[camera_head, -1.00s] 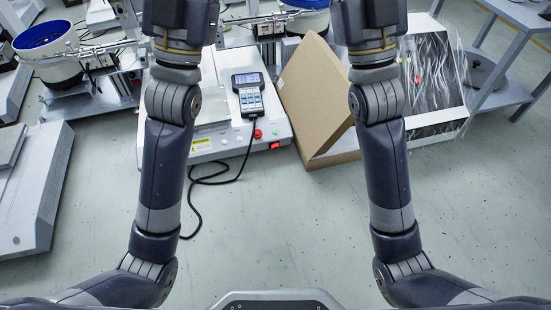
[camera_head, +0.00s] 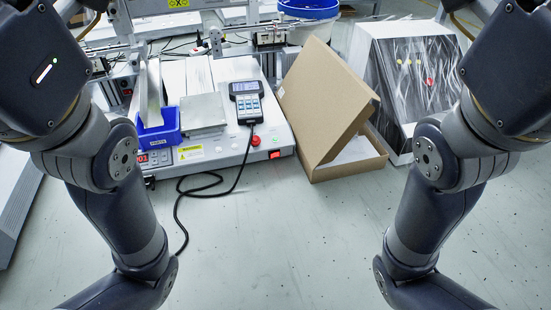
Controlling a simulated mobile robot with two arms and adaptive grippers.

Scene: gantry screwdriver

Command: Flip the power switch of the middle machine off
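The middle machine (camera_head: 215,151) stands ahead of me, a low white base with a handheld controller (camera_head: 246,100) on top. A red power switch (camera_head: 274,155) sits at the right of its front face, and it looks lit. A red round button (camera_head: 255,140) is just above and left of the switch. Both my arms are raised at the left and right sides of the view. Neither gripper shows, so their state is hidden. Nothing of mine touches the machine.
A blue bin (camera_head: 159,133) and a red digit display stand at the machine's front left. An open cardboard box (camera_head: 325,105) is close to its right. A plastic-wrapped machine (camera_head: 405,75) stands further right. A black cable (camera_head: 190,190) loops on the floor.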

